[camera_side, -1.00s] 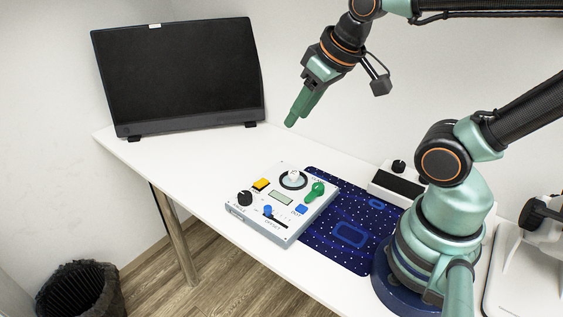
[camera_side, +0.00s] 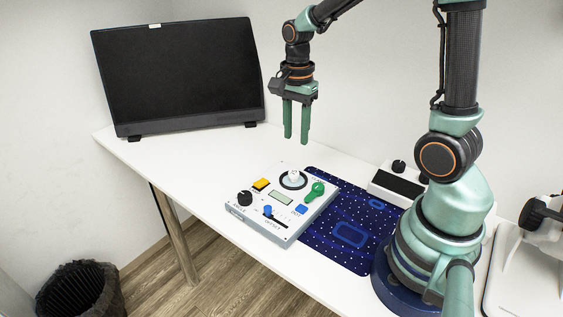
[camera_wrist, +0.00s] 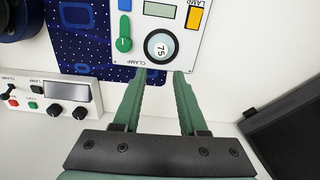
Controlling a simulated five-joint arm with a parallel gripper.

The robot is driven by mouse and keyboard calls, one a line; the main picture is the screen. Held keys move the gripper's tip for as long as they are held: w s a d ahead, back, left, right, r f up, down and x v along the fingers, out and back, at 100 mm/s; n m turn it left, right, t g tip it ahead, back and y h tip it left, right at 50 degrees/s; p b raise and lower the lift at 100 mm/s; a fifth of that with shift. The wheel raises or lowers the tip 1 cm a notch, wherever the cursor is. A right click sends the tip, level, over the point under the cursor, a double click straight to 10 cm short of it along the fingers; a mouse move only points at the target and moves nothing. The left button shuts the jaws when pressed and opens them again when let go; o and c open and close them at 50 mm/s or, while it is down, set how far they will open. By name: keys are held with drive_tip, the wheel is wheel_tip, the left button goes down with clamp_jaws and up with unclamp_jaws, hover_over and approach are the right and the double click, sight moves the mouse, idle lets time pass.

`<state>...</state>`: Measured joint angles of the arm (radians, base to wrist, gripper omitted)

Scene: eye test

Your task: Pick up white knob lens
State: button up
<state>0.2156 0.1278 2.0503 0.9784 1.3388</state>
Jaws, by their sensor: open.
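The white knob lens (camera_side: 293,176) stands in a black ring on the grey control box (camera_side: 250,217), near its far edge.
A green lever (camera_side: 315,191) stands close beside the lens. A dark blue mat (camera_side: 378,222), another small device (camera_side: 397,186) and a monitor (camera_side: 180,75) share the table.

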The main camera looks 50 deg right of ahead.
sight(294, 173)
drive_tip(key=f, duration=1.1)
drive_tip(key=shift+a+f, duration=0.15)
drive_tip(key=shift+a, duration=0.15)
clamp_jaws()
